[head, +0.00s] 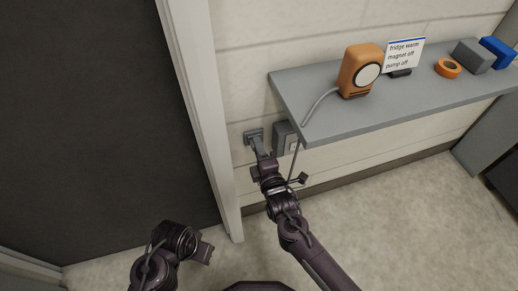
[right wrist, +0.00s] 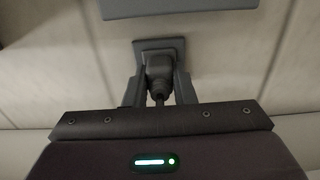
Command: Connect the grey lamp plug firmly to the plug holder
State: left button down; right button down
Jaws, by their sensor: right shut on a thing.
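The grey plug (right wrist: 158,75) is between the two fingers of my right gripper (right wrist: 158,88), which is shut on it. Its nose points at the grey square plug holder (right wrist: 178,44) on the wall and overlaps it in the right wrist view; I cannot tell how deep it sits. In the head view, my right gripper (head: 260,149) is right at the plug holder (head: 253,134), below the shelf's left end, and mostly hides the plug. My left gripper (head: 204,252) hangs low near the floor, away from the wall; its fingers are too unclear to judge.
A grey box with a white switch (head: 293,146) is close to the right of the holder. The grey shelf (head: 420,100) overhangs it, bearing an orange device (head: 358,72) with a grey cable, a sign (head: 403,56), orange tape (head: 448,68) and blocks. A door frame (head: 200,110) stands left.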

jog(key=shift+r, duration=0.1)
jog(key=shift+w, duration=0.1)
jog(key=c, duration=1.1)
grip_release()
jog(key=p+v, duration=0.5)
jog(key=v, duration=0.3)
jog(key=shift+s+d, duration=0.1)
jog(key=shift+s, duration=0.15)
